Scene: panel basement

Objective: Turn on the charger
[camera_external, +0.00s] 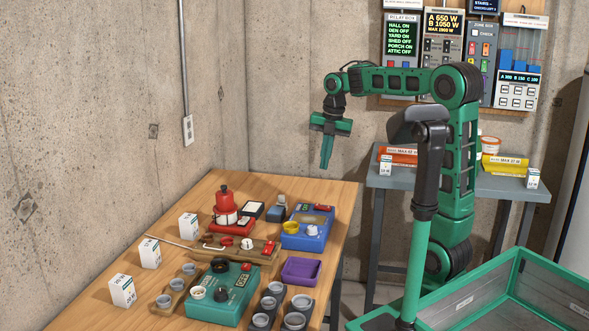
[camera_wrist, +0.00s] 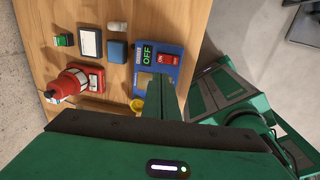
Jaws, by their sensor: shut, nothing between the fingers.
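A blue box (camera_external: 305,236) with a red switch (camera_external: 323,208), a yellow cup-like part and a white knob sits at the table's back right. In the wrist view the blue box (camera_wrist: 148,58) shows a green "OFF" display (camera_wrist: 148,53) beside its red switch (camera_wrist: 168,59). A teal box (camera_external: 215,308) with dials and a red switch stands at the table's front. No label tells which box is the charger. My gripper (camera_external: 326,167) is shut and empty, pointing down in the air above the table's back right. In the wrist view my gripper (camera_wrist: 169,84) covers part of the blue box.
A red-and-white device (camera_external: 225,208), a wooden board with tools (camera_external: 230,246), a purple tray (camera_external: 301,271), grey cups (camera_external: 295,320) and white boxes (camera_external: 122,291) crowd the wooden table (camera_external: 336,193). A grey bench (camera_external: 460,184) stands behind my arm. Air around my gripper looks clear.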

